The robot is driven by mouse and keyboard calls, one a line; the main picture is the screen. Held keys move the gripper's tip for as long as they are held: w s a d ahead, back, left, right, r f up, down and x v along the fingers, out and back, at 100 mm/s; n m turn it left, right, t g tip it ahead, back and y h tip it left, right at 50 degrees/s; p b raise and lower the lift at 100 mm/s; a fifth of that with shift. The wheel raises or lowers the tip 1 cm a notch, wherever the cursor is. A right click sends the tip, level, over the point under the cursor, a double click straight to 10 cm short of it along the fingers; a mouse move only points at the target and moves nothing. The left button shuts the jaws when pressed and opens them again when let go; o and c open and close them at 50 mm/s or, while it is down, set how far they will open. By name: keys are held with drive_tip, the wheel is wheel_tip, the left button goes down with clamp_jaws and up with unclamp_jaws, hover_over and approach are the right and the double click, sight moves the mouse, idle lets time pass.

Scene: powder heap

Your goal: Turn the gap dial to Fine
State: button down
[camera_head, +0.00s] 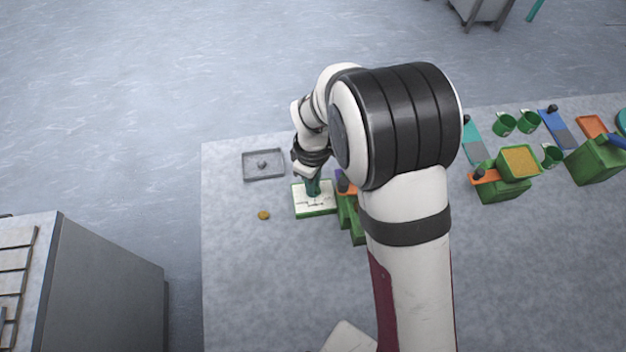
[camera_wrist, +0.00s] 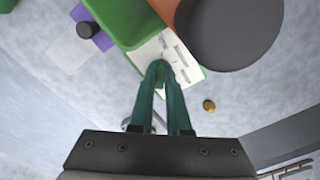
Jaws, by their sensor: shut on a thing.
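The gap dial's white, marked plate (camera_head: 303,207) lies on a green base at the left part of the table. In the wrist view the white plate (camera_wrist: 186,70) shows dark print, too small to read. My gripper (camera_head: 313,190) is over the plate, pointing down. In the wrist view its two teal fingers (camera_wrist: 159,66) come together over the plate, shut on the dial's knob. The fingers hide the knob, so its pointing direction cannot be told.
A green housing (camera_wrist: 115,22) stands right beside the plate, with a large dark round part (camera_wrist: 228,32) near it. A grey tray (camera_head: 247,178) and a small golden disc (camera_head: 263,215) lie nearby. Several green containers stand at the right. The table's front left is clear.

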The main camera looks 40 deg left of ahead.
drive_tip(key=c, duration=0.9)
unclamp_jaws()
wheel_tip(320, 180, up, 16)
drive_tip(key=shift+f, duration=0.1)
drive_tip(key=d+r+m, duration=0.4)
drive_tip(key=d+m, duration=0.3)
drive_tip(key=d, duration=0.4)
drive_tip(key=s+d+m, duration=0.4)
drive_tip(key=d+m, duration=0.1)
drive_tip(key=m, duration=0.1)
drive_tip(key=s+d+f+m+y, duration=0.1)
drive_tip(key=s+d+m, duration=0.3)
drive_tip(key=d+m, duration=0.2)
drive_tip(key=s+d+m, duration=0.5)
drive_tip(key=d, duration=0.1)
drive_tip(key=shift+f+m+y, duration=0.25)
drive_tip(key=shift+m+y, duration=0.15)
